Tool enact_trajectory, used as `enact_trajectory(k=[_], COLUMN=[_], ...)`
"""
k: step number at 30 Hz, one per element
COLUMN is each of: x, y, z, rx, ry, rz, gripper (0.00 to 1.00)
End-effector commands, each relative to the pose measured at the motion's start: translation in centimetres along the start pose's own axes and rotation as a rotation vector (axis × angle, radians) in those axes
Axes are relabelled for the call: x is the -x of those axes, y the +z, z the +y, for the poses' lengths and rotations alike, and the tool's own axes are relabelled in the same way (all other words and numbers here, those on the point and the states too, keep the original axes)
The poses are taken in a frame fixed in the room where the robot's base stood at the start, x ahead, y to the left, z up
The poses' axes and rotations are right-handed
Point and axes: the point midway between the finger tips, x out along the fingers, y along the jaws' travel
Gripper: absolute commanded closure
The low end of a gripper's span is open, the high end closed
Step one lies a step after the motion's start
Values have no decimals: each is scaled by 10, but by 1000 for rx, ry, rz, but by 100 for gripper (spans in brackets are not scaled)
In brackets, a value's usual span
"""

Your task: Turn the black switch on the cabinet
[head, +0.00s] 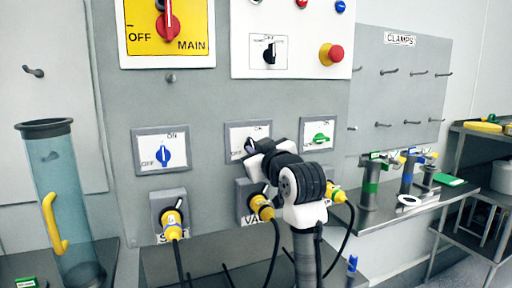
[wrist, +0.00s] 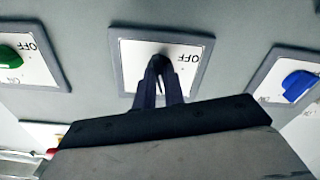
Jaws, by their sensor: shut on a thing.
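The black switch (wrist: 162,51) sits on the middle white OFF plate of the grey cabinet (head: 210,105), between the blue switch (head: 163,156) and the green switch (head: 320,138). My gripper (wrist: 159,72) is shut on it, with the narrow fingertips on either side of the knob. In the head view my gripper (head: 250,147) reaches this middle plate (head: 236,139), and my wrist covers its right part. The fingers hide much of the knob, so its exact angle cannot be told.
Above are a red MAIN switch (head: 167,24), another black switch (head: 269,54) on a white panel and a red push button (head: 331,54). Yellow plugs with black cables (head: 262,206) hang just below my wrist. A clear tube (head: 85,190) stands at the left.

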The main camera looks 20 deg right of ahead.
Motion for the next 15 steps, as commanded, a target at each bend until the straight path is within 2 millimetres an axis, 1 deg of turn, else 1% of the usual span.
enact_trajectory(k=[6,15], x=[0,0], y=[0,1], z=[-1,0], rx=[-164,-301], ry=[-3,-2], rz=[-4,-4], gripper=[100,100])
